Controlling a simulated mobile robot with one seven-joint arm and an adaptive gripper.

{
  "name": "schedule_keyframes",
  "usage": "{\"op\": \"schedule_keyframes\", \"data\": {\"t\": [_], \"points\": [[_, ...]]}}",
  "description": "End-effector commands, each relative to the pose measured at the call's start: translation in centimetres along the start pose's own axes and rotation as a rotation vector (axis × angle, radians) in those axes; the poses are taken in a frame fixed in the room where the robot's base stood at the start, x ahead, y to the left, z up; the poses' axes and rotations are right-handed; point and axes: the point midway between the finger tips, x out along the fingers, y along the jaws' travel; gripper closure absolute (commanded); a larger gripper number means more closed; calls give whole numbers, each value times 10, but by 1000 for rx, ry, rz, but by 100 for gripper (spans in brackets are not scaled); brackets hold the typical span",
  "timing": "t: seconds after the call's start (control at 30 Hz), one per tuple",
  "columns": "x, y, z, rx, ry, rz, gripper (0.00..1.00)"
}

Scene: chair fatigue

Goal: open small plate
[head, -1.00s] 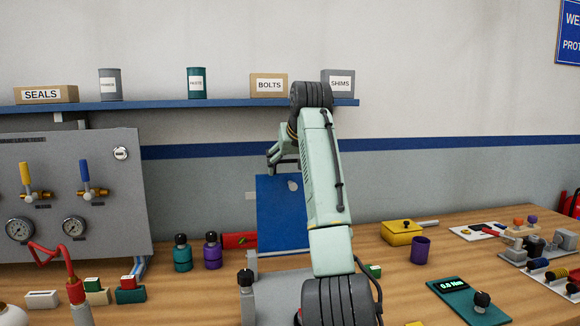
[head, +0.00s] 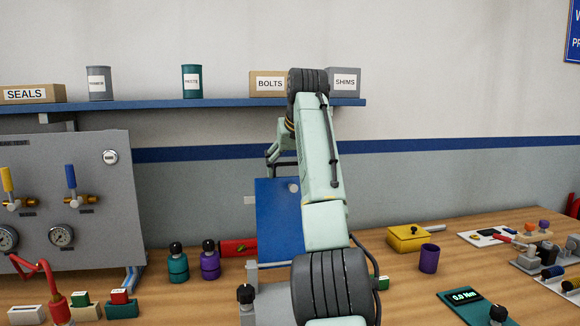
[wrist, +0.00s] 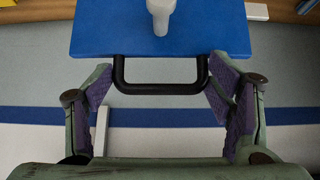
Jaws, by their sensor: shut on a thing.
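The small plate is a blue panel (head: 279,218) standing steeply raised at the back of the bench in the head view, partly hidden by my arm. In the wrist view the blue panel (wrist: 110,30) fills the top, with a pale rounded knob (wrist: 161,12) on it. A black bar handle (wrist: 160,89) sticks out from its edge. My gripper (wrist: 160,88) spans the handle lengthwise, its purple-padded fingers against the two ends. In the head view my gripper (head: 281,158) is at the panel's top edge, largely hidden behind my arm.
A grey gauge panel (head: 90,190) stands at left. Teal (head: 178,265) and purple (head: 210,262) bottles and a red block (head: 236,247) are left of the plate. A yellow box (head: 408,238) and purple cup (head: 429,259) are at right. A shelf (head: 225,103) runs above.

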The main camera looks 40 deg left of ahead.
Motion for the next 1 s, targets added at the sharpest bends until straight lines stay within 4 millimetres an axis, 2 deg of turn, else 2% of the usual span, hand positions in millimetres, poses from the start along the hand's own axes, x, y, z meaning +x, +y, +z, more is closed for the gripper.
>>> {"op": "schedule_keyframes", "data": {"t": [0.07, 0.1, 0.17, 0.57, 0.67, 1.0], "points": [[-6, 3, -4, 2, 18, 10, 76], [-6, 3, -4, 2, 18, 9, 23], [-5, 3, -4, 2, 17, 9, 19], [-6, 1, -2, 0, 9, 3, 18], [-19, 1, -3, 0, 12, 4, 18], [-90, 2, -2, 1, 12, 5, 18]]}}
